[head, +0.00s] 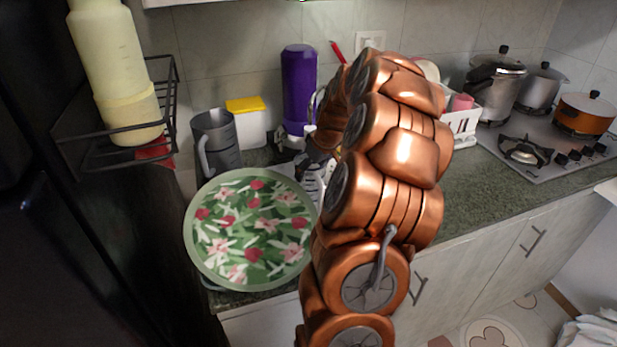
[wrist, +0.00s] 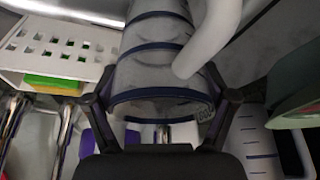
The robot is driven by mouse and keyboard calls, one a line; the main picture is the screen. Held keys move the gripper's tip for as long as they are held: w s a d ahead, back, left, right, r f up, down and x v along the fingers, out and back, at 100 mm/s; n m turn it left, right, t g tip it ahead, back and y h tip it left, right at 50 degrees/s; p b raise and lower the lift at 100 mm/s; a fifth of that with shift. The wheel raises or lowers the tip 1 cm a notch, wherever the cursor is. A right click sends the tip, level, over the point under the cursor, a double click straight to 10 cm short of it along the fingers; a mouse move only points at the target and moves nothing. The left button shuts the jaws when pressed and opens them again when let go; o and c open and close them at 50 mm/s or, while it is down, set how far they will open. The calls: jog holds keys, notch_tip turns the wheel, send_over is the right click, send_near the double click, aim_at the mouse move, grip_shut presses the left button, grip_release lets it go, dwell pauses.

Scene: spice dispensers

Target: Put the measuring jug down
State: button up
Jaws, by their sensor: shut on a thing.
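In the wrist view, the measuring jug (wrist: 150,60) is a translucent grey vessel with dark blue bands and a thick pale handle (wrist: 212,35). My gripper (wrist: 160,103) has a finger on each side of it and is shut on it. In the head view, my copper arm hides most of the gripper (head: 322,143). A small striped part of the held jug (head: 312,183) shows just below it, beside the floral plate. Whether the jug touches the counter cannot be told.
A large green floral plate (head: 250,228) lies at the counter's front left. Behind it stand a grey jug (head: 217,143), a yellow-lidded container (head: 248,125) and a purple bottle (head: 298,88). A white basket (head: 466,127) and stove (head: 530,150) are right. Open counter (head: 475,185) lies right of my arm.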

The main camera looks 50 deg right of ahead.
jog(key=f, duration=0.1)
jog(key=f+p, duration=0.1)
jog(key=f, duration=0.1)
jog(key=shift+w+a, duration=0.3)
jog(key=shift+a, duration=0.1)
jog(key=shift+f, duration=0.25)
jog(key=shift+f, duration=0.2)
jog(key=o, duration=1.5)
jog(key=shift+r, duration=0.2)
jog(key=b+v, duration=0.2)
jog(key=v, duration=1)
